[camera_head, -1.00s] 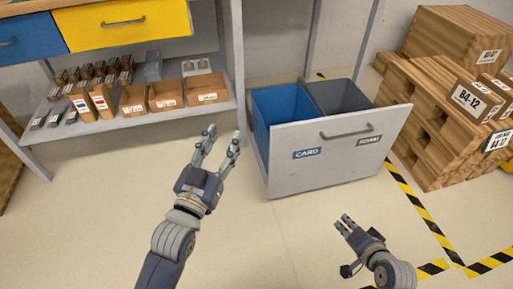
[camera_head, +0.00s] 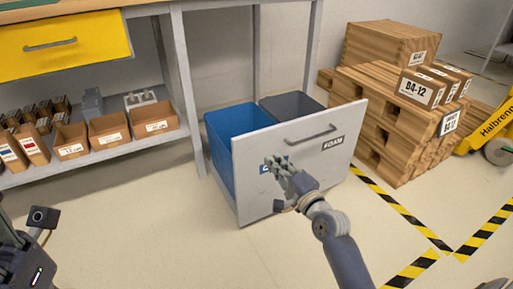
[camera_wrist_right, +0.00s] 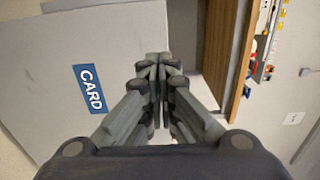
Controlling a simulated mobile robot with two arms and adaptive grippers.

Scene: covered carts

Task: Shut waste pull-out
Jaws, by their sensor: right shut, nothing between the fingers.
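The waste pull-out stands out from under the bench, with a light grey front panel (camera_head: 260,205) and a bar handle (camera_head: 311,135). Behind the panel are a blue bin (camera_head: 222,140) and a dark grey bin (camera_head: 290,105). My right gripper (camera_head: 277,164) is shut and empty in front of the panel, covering part of its CARD label. In the right wrist view its closed fingers (camera_wrist_right: 158,68) point toward the panel (camera_wrist_right: 60,60), with the CARD label (camera_wrist_right: 89,88) to the left. Contact is unclear. My left arm shows at the lower left edge; its fingertips cannot be made out.
A grey bench leg (camera_head: 186,95) stands left of the pull-out, by a shelf of cardboard boxes (camera_head: 108,130). A yellow drawer (camera_head: 65,45) is above. Wooden crates (camera_head: 375,105) stand close on the right. The floor in front is clear, with striped tape.

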